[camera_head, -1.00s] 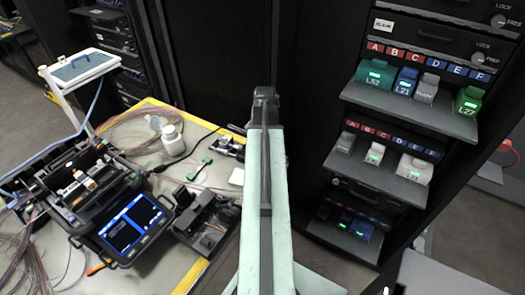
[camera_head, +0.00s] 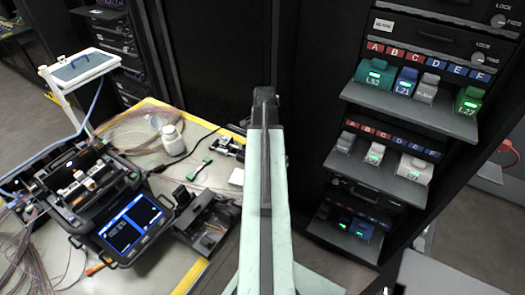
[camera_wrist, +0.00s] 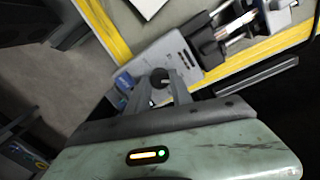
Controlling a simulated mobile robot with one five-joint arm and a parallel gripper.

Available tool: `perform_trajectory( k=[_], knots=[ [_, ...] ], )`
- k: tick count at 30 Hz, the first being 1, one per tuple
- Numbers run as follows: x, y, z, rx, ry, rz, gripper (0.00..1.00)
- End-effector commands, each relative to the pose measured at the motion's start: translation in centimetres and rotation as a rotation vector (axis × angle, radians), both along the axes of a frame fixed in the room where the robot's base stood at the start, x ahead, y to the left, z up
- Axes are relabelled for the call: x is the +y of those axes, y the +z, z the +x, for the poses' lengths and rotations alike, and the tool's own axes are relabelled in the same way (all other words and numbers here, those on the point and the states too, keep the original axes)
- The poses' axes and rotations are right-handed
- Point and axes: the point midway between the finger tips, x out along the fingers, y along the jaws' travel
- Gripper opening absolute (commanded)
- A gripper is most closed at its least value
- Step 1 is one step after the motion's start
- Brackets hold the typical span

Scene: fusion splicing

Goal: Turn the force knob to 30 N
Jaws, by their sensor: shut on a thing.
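In the wrist view, my gripper (camera_wrist: 164,82) is shut on a small dark round knob (camera_wrist: 158,75), the force knob. The knob is on the grey body (camera_wrist: 150,58) of a small bench device with a dark clamp and metal rods. The fingers partly cover the knob. Its marks and any 30 N reading cannot be made out. In the head view, the device (camera_head: 229,147) stands at the far right edge of the table, and my arm hides my gripper.
The table (camera_head: 205,157) has a yellow-striped edge. It carries a splicer (camera_head: 90,190) with a lit screen, a white bottle (camera_head: 172,140), a green piece (camera_head: 199,171) and a dark open-topped device (camera_head: 205,222). A rack with labelled shelves (camera_head: 410,108) stands at right.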

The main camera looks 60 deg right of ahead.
Motion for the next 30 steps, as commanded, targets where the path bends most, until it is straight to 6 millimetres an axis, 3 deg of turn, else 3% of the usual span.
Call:
perform_trajectory(
  k=[3, 4, 6, 19, 30],
  knots=[
    [0.1, 0.0, 0.0, -0.001, 0.001, 0.003, 0.00],
    [0.1, 0.0, 0.0, -0.001, 0.001, 0.003, 0.29],
    [0.1, 0.0, 0.0, -0.001, 0.002, 0.002, 0.48],
    [0.0, 0.8, 0.0, 0.000, 0.002, 0.001, 0.48],
    [0.0, 7.1, 0.0, 0.000, 0.002, 0.001, 0.48]
  ],
)
